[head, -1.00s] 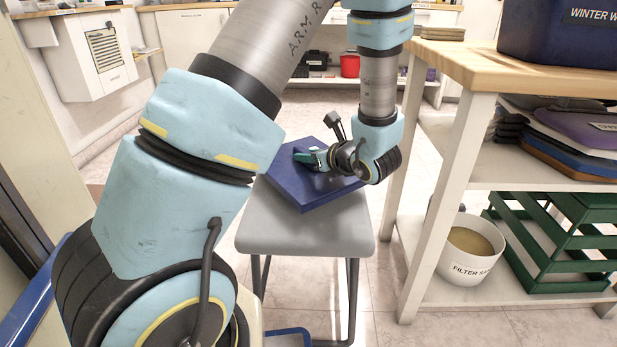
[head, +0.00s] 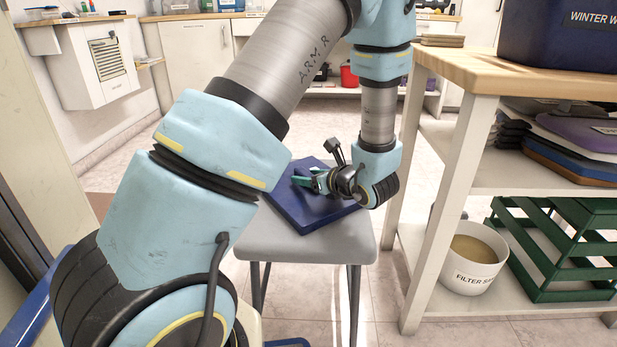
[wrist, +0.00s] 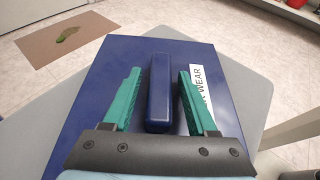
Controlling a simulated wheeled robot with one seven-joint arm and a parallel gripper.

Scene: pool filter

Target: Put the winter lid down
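The winter lid is a dark blue flat panel (head: 290,207) lying on the grey stool (head: 345,247) in the head view. In the wrist view the lid (wrist: 100,122) has a raised blue bar handle (wrist: 159,90) and a white label ending in "WEAR". My gripper (wrist: 159,95) has green fingers, one on each side of the handle, with a visible gap on both sides. It is open and not gripping the handle. In the head view my gripper (head: 308,181) is low over the lid, and my wrist hides part of the lid.
A dark blue bin (head: 560,35) marked "WINTER W" stands on the wooden-topped shelf unit (head: 470,75) at right. Below are a white filter sand bucket (head: 472,262) and a green crate (head: 545,255). A brown mat (wrist: 65,38) lies on the floor beyond the stool.

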